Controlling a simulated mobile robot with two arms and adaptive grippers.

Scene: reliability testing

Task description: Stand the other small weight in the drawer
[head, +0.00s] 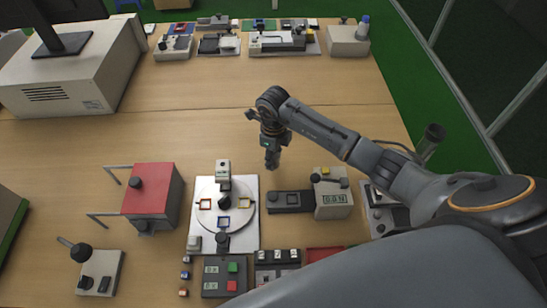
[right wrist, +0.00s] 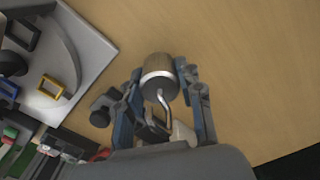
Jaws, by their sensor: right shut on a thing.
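In the head view I cannot make the weight out apart from the gripper. I cannot pick out a drawer for certain in either view. My left gripper is not in view.
A red-topped box (head: 152,190) with metal bars stands left of a white board with a round plate (head: 206,190). The display device (head: 333,198) is to its right. Button boxes (head: 225,276) and small blocks line the front. The table's middle is clear.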

